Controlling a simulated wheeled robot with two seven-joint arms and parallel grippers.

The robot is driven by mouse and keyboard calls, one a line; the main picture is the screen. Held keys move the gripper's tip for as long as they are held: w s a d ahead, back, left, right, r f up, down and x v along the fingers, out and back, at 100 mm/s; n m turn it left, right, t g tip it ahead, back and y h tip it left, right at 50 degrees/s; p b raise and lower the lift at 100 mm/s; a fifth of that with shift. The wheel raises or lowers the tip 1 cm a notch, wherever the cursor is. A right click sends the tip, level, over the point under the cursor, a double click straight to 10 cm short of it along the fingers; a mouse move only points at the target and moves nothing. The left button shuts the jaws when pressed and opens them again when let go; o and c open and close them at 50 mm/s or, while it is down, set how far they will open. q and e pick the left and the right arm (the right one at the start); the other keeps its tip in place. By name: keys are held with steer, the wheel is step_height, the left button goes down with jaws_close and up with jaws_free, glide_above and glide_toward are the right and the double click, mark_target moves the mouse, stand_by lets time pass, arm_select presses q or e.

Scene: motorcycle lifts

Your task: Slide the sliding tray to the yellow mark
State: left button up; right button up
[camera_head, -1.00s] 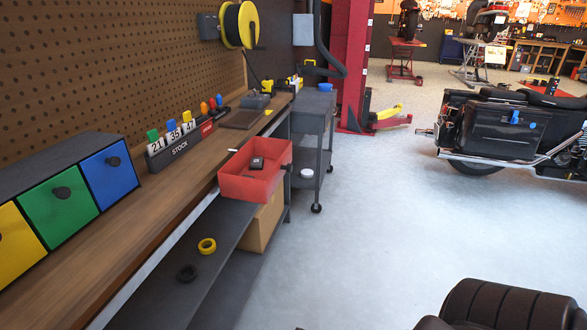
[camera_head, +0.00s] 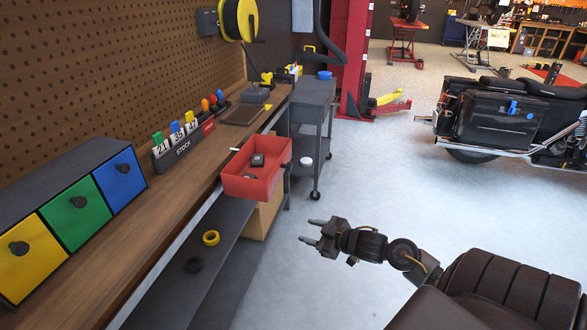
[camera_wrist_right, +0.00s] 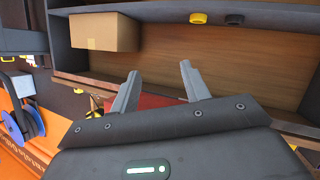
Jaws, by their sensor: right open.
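A red open tray (camera_head: 262,188) juts out from the front edge of the workbench, with small dark items inside. I take it to be the sliding tray. My right gripper (camera_head: 310,231) is open and empty, in front of the bench, below and to the right of the tray in the head view. In the right wrist view its two fingers (camera_wrist_right: 160,72) are spread, and a red surface (camera_wrist_right: 152,101) shows partly behind them, mostly hidden. My left gripper is not in view.
A cardboard box (camera_head: 262,218), a yellow ring (camera_head: 211,238) and a black ring (camera_head: 194,265) sit on the lower shelf. Coloured drawers (camera_head: 78,204) and a STOCK rack (camera_head: 181,147) stand on the bench. A grey cart (camera_head: 311,120) stands beyond the tray.

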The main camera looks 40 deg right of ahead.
steer(key=w+d+r+n+t+y, duration=0.15)
steer(key=d+r+y, duration=0.25)
steer(key=r, duration=0.4)
steer(key=w+d+r+n+y, duration=0.1)
steer(key=d+r+n+y, duration=0.15)
steer(key=d+r, duration=0.4)
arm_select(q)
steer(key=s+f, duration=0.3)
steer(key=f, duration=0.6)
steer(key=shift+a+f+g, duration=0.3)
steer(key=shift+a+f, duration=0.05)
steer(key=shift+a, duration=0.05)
arm_select(e)
steer(key=s+a+r+x, duration=0.1)
steer(key=x, duration=1.1)
steer(key=shift+a+r+y, duration=0.25)
steer(key=shift+y, duration=0.1)
jaws_close()
